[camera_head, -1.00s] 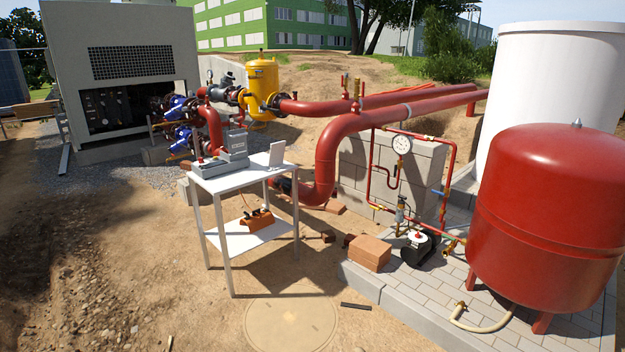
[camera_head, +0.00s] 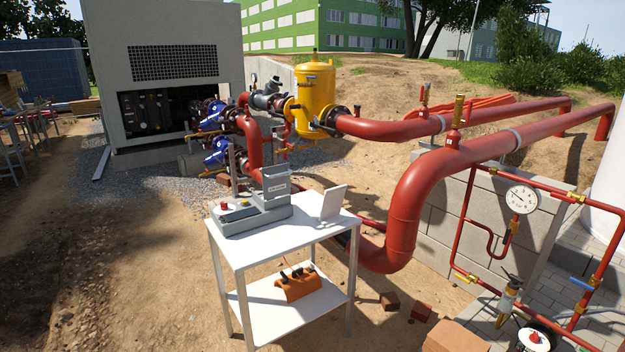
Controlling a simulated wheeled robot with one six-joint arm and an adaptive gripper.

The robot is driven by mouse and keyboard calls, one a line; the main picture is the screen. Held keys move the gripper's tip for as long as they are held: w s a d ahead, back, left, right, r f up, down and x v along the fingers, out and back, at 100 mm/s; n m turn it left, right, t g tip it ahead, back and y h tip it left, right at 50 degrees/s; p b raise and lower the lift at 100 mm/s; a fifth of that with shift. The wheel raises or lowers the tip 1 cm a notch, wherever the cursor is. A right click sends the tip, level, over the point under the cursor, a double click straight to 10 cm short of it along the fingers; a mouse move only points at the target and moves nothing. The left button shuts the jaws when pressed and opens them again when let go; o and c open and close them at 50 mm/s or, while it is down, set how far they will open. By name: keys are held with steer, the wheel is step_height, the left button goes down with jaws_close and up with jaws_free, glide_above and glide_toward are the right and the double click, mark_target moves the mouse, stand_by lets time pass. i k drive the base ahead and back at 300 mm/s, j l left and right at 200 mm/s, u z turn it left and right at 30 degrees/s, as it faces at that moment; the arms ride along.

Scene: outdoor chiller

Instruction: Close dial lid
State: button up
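A round white dial gauge (camera_head: 522,198) is mounted on the thin red pipework at the right. A black round device with a white top and a red spot (camera_head: 534,339) sits low on the paving, cut off by the bottom edge. A grey box-like device (camera_head: 250,213) with a raised block at its back stands on a white table (camera_head: 300,235); it has a red knob (camera_head: 224,206) at its left. I cannot tell which of these carries the dial lid, or whether a lid is open. My gripper is not in view.
A white panel (camera_head: 334,202) stands on the table top, and an orange box (camera_head: 297,284) lies on its lower shelf. Thick red pipes (camera_head: 410,215) run behind the table. Bricks (camera_head: 390,301) lie on the ground to its right. Bare ground at the left is open.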

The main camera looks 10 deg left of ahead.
mark_target(279, 183)
steer(key=i+j+u, duration=0.15)
steer(key=i+j, duration=0.4)
steer(key=i+j+u, duration=0.15)
steer(key=i+j, duration=0.3)
steer(key=i, duration=0.15)
